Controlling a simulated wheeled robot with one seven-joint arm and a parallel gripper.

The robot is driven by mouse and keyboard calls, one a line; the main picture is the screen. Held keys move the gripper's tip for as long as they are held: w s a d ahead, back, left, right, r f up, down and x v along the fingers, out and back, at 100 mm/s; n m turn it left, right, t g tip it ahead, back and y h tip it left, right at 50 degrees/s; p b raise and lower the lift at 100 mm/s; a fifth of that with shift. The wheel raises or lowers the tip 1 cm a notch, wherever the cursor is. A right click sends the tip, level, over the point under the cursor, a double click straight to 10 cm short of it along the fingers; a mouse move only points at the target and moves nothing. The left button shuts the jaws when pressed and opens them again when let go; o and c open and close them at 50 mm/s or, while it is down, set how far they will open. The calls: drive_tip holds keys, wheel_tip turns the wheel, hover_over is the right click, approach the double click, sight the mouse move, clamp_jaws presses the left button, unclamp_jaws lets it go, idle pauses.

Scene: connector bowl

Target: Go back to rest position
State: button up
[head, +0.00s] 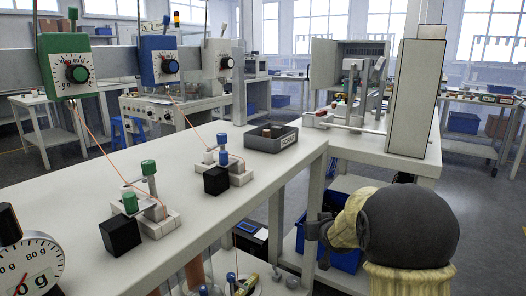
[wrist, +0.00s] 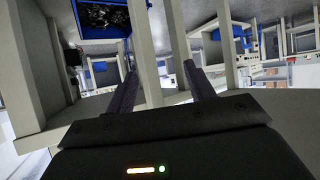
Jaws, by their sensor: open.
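My gripper (head: 320,242) is in the lower right of the head view, small and dark at the end of my arm, beside the white bench and in front of its lower shelves. In the wrist view my gripper (wrist: 161,72) shows two dark fingers spread apart, with nothing between them. The wrist view looks tilted, with bench legs and a blue bin with dark contents (wrist: 103,18) beyond the fingers. How far the fingers are from the bench legs is hard to tell.
A side table (head: 372,147) with a machine stands behind my arm. Grey floor (head: 478,215) is open at the right.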

drive_tip(key=s+f+g+p, duration=0.1)
drive_tip(key=s+g+p, duration=0.15)
drive_tip(key=s, duration=0.85)
drive_tip(key=s+a+f+g+p, duration=0.1)
drive_tip(key=s+g, duration=0.3)
drive_tip(key=s, duration=0.7)
drive_tip(key=s+f+g+p, duration=0.1)
drive_tip(key=s+g, duration=0.2)
drive_tip(key=s, duration=0.7)
drive_tip(key=w+a+p+v, duration=0.1)
drive_tip(key=w+p+v, duration=0.2)
drive_tip(key=p+v, duration=1.5)
drive_tip(key=w+a+r+p+v, duration=0.1)
drive_tip(key=w+p+v, duration=0.3)
drive_tip(key=p+v, duration=1.4)
drive_tip(key=shift+w+r+m+h+p, duration=0.2)
drive_tip(key=shift+r+m+h+p, duration=0.1)
drive_tip(key=shift+r+m+p, duration=0.25)
